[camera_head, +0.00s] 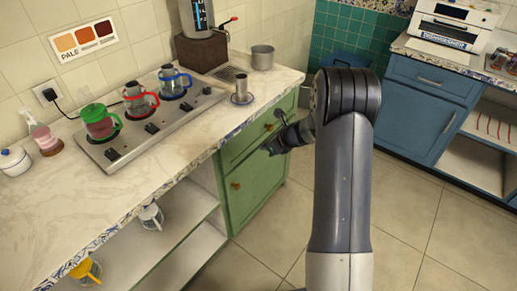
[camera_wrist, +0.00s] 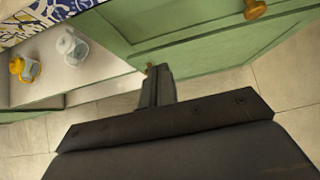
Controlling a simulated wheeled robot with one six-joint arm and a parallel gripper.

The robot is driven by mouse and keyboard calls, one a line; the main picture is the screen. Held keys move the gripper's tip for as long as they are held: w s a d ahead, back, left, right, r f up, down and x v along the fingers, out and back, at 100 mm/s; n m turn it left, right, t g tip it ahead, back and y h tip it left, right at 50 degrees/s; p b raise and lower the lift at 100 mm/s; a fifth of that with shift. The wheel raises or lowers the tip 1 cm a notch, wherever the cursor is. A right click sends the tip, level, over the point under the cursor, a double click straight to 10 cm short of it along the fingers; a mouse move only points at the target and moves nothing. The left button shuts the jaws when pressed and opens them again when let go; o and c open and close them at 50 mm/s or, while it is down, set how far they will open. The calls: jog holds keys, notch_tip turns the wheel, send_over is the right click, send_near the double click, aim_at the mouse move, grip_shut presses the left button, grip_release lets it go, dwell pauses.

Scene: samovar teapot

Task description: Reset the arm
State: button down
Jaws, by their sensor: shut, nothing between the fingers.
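My gripper (camera_head: 272,149) is at the end of my bent arm, in front of the green cabinet below the counter. It is shut and empty, with nothing between its fingers. In the wrist view the closed fingers (camera_wrist: 157,80) point toward the green cabinet door (camera_wrist: 200,40). The gripper appears apart from the cabinet, though the exact gap is hard to tell.
The counter (camera_head: 60,200) holds a stove (camera_head: 120,150) with green (camera_head: 98,122), red (camera_head: 138,100) and blue-handled (camera_head: 172,82) teapots, a samovar (camera_head: 200,45) and a metal cup (camera_head: 241,90). Open shelves (camera_head: 185,225) lie below. Floor (camera_head: 420,230) is clear at right, before blue cabinets (camera_head: 420,110).

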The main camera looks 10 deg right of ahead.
jog(key=shift+v, duration=0.85)
jog(key=shift+f, duration=0.1)
send_near(240, 147)
notch_tip(240, 147, down, 4)
jog(key=shift+w+a+f+p, duration=0.15)
jog(key=shift+w+a+p, duration=0.4)
jog(key=shift+w+a, duration=1)
jog(key=shift+w, duration=0.1)
jog(key=shift+s, duration=0.1)
